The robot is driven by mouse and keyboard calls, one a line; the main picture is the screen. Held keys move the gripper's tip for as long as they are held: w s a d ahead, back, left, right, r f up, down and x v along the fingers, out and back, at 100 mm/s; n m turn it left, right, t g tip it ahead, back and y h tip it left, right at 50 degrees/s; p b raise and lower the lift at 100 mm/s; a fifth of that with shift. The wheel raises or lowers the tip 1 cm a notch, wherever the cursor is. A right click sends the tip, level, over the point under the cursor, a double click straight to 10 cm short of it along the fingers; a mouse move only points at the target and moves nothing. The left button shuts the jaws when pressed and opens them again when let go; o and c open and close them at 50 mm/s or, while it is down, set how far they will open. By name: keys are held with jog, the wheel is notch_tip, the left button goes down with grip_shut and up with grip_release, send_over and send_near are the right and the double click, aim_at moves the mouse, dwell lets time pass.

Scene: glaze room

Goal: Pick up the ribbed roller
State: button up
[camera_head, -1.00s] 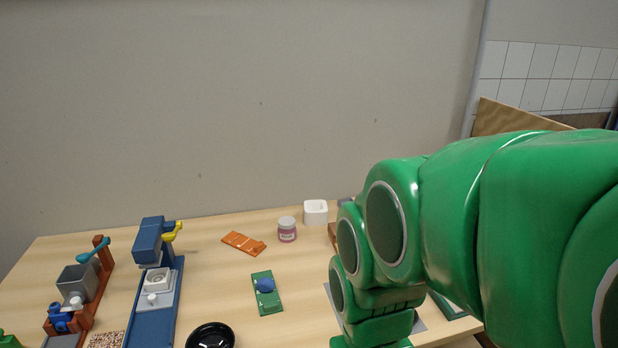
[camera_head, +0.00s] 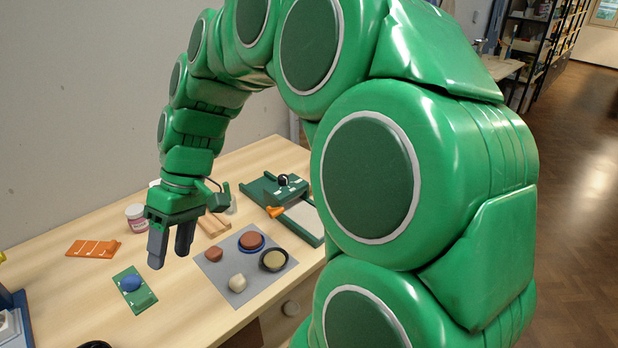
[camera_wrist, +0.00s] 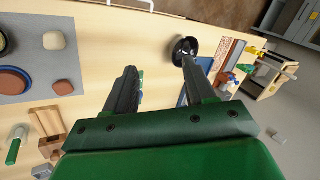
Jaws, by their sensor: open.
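I cannot make out a thing with clear ribs that I can name as the ribbed roller. A small green-and-white piece (camera_wrist: 15,148) lies beside a notched wooden holder (camera_wrist: 46,122) at the left of the wrist view; its surface is too small to read. The holder also shows behind my gripper in the head view (camera_head: 213,223). My gripper (camera_head: 171,254) is open and empty, fingers pointing down above the table. In the wrist view its two fingers (camera_wrist: 158,78) stand apart with nothing held between them.
A grey mat (camera_head: 218,268) bears a blue-rimmed dish (camera_head: 251,241), a dark bowl (camera_head: 273,261) and lumps. A green board device (camera_head: 262,190) stands behind it. An orange rack (camera_head: 92,249), a labelled jar (camera_head: 136,217) and a green plate (camera_head: 145,300) with a blue piece (camera_head: 131,283) are left.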

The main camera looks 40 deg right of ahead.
jog(key=w+d+n+t+y, duration=0.2)
jog(key=w+d+t+y, duration=0.2)
jog(key=w+d, duration=1.25)
jog(key=w+d+f+t, duration=0.1)
jog(key=d+f, duration=0.1)
jog(key=d, duration=0.6)
jog(key=w+d+f+t, duration=0.1)
jog(key=d+f+t, duration=0.1)
jog(key=d, duration=0.5)
jog(key=w+d+f+t, duration=0.1)
jog(key=d+f, duration=0.2)
jog(key=d, duration=0.5)
jog(key=shift+w+d+f+t, duration=0.2)
jog(key=shift+d+f+t, duration=0.1)
jog(key=shift+f+t, duration=0.1)
jog(key=s+d+f+t+h, duration=0.1)
jog(key=s+d+f, duration=0.3)
jog(key=d, duration=0.5)
jog(key=s+d+f+t+h, duration=0.2)
jog(key=s+d+f, duration=0.15)
jog(key=d, duration=0.55)
jog(key=shift+r+x, duration=0.2)
jog(key=shift+x, duration=4)
jog(key=shift+w+a, duration=0.1)
grip_shut()
jog(key=shift+r, duration=0.15)
